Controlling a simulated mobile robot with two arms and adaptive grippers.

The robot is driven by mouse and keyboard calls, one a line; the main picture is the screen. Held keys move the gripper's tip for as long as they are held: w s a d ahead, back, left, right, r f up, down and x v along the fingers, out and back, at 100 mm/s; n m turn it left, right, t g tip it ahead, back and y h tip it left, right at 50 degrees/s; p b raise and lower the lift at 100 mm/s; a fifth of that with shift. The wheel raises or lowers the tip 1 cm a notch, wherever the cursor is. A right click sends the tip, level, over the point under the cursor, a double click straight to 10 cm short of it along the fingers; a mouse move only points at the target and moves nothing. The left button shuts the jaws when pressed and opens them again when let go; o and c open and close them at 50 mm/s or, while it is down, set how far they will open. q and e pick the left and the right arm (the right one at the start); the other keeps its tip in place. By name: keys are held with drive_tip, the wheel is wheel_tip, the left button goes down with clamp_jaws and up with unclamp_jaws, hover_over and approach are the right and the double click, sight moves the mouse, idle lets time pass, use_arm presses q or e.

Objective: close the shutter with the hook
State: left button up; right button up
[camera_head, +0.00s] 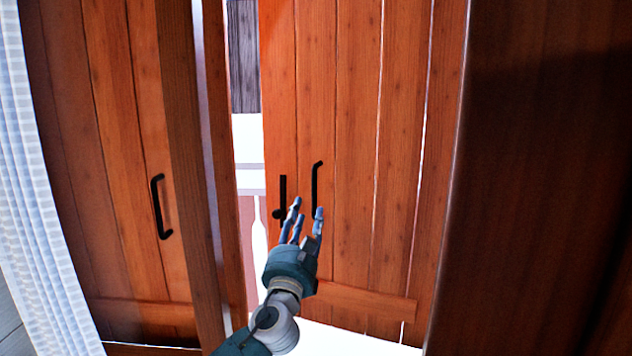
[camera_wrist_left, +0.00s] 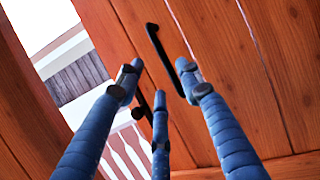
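The wooden shutter (camera_head: 355,120) stands ajar, with a bright gap along its left edge. It also fills much of the left wrist view (camera_wrist_left: 240,90). It carries a black pull handle (camera_head: 316,190), seen in the wrist view (camera_wrist_left: 160,55) too. A short black hook (camera_head: 282,190) with a round knob sits near the shutter's left edge, partly behind a finger in the wrist view (camera_wrist_left: 143,108). My left gripper (camera_head: 306,209) is open, fingers spread, just below the handle and hook. Nothing is between its fingers. Whether a fingertip touches the handle is unclear. My right gripper is out of view.
Another wooden panel (camera_head: 100,150) with its own black handle (camera_head: 160,207) stands at left, beside a thick wooden post (camera_head: 188,150). A pale checked curtain (camera_head: 45,200) hangs far left. A dark wooden panel (camera_head: 540,180) closes off the right. Outside, a railing shows through the gap.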

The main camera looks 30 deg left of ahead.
use_arm(q)
drive_tip(key=x, duration=0.3)
drive_tip(key=r+p+x, duration=0.1)
drive_tip(key=x, duration=0.6)
drive_tip(key=shift+s+d+r, duration=0.1)
drive_tip(key=shift+s+r, duration=0.1)
drive_tip(key=shift+r, duration=0.2)
drive_tip(key=c, duration=0.9)
clamp_jaws()
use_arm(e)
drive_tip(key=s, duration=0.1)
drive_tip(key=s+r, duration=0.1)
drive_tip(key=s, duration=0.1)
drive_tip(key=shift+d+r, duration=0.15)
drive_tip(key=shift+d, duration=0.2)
